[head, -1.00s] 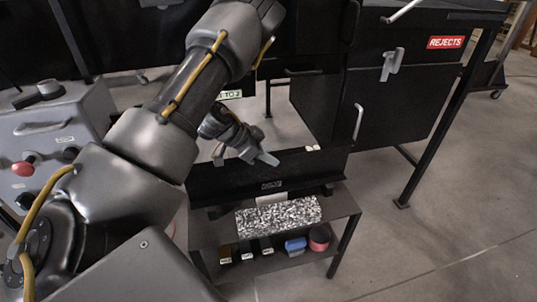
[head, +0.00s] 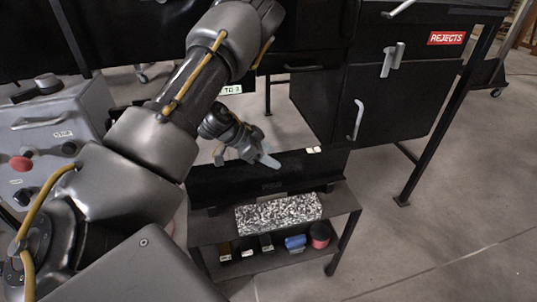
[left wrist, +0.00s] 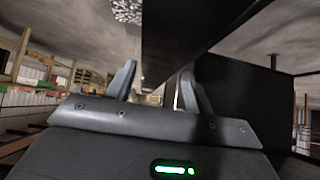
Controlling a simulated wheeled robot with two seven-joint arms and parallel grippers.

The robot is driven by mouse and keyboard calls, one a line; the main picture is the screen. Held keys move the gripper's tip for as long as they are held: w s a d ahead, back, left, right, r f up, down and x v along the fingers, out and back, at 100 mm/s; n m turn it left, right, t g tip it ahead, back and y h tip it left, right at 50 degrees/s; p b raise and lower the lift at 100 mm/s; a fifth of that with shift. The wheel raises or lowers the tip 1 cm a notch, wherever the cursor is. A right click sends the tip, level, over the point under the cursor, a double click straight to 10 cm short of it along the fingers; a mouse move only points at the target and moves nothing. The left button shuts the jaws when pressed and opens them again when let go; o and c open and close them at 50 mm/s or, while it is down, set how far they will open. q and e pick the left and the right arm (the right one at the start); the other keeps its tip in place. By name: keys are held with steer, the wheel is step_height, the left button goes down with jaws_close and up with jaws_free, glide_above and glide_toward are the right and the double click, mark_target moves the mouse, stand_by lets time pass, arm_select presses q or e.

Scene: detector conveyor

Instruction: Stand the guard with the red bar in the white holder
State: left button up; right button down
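My left gripper (head: 250,160) is over the black trough-like panel in the middle of the head view, pointing down to the right. In the left wrist view its two fingers (left wrist: 160,82) stand apart with a gap between them. A long dark edge runs behind and past the fingertips there, and I see nothing clearly gripped. I cannot make out a guard with a red bar in either view. I cannot pick out the white holder with certainty; small white pieces (head: 313,149) sit on the black panel's top edge. My right gripper is out of view.
A black-and-white speckled block (head: 278,213) lies on the stand's upper shelf. Below it are a blue item (head: 295,242), a red round item (head: 319,235) and small dark boxes. A black cabinet with a REJECTS sign (head: 446,38) stands right. A grey control box (head: 50,125) is left.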

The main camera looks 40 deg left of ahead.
arm_select(q)
steer(key=shift+f, duration=0.2)
steer(key=shift+r, duration=0.1)
steer(key=p+v, duration=0.1)
steer(key=v, duration=0.5)
steer(key=shift+r, duration=0.1)
steer(key=v, duration=0.3)
steer(key=shift+p, duration=0.3)
steer(key=shift+v, duration=0.9)
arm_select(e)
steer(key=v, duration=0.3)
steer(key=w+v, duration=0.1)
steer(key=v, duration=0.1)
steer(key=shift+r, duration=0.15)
